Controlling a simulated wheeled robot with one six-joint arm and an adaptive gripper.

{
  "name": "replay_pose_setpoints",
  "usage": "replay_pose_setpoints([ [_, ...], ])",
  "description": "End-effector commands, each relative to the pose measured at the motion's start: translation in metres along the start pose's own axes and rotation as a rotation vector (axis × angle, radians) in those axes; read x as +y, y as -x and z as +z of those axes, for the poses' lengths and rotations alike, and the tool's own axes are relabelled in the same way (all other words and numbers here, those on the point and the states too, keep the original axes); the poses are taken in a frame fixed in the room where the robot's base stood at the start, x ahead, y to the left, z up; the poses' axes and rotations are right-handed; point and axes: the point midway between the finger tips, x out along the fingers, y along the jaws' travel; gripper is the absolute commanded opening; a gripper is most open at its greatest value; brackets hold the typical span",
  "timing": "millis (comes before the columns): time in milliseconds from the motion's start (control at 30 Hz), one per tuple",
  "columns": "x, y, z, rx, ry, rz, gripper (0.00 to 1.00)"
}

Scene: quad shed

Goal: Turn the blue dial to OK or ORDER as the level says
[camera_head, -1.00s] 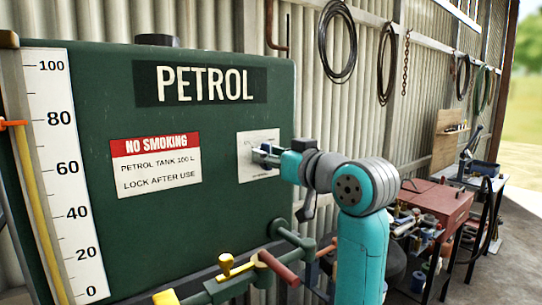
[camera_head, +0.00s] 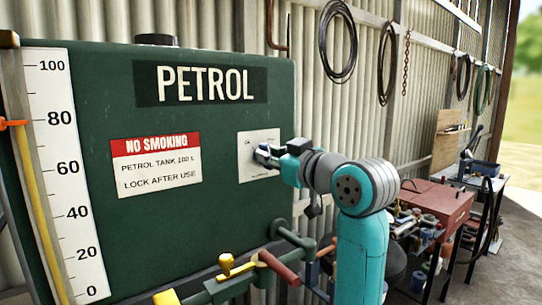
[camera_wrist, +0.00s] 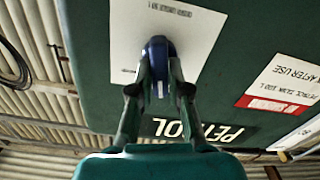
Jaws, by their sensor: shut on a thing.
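The blue dial (camera_wrist: 157,48) sits on a white plate (camera_head: 246,170) on the front of the green petrol tank (camera_head: 225,225). A white line shows on the dial's near end in the wrist view. My gripper (camera_wrist: 159,72) is shut on the dial, one finger on each side; it also shows in the head view (camera_head: 266,156), covering the dial there. The lettering on the plate is too small to read. The level gauge (camera_head: 66,150) stands at the tank's left, marked 0 to 100. Its tube (camera_head: 38,215) is yellow up to just below an orange marker (camera_head: 12,124), near 80.
Below the plate are a pipe with a yellow valve handle (camera_head: 228,266) and a red handle (camera_head: 278,268). A red toolbox (camera_head: 440,200) and cluttered shelves stand at the right. Cables (camera_head: 337,42) hang on the corrugated wall. Concrete floor lies open at far right.

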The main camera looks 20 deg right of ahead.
Motion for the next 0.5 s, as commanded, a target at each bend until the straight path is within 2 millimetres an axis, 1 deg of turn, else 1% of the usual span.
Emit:
replay_pose_setpoints([
  [300,-0.0025,-0.0001,0.0008,-0.001,0.267,-0.001,0.00],
  [500,-0.0036,-0.0001,0.0013,-0.001,0.403,-0.001,0.00],
])
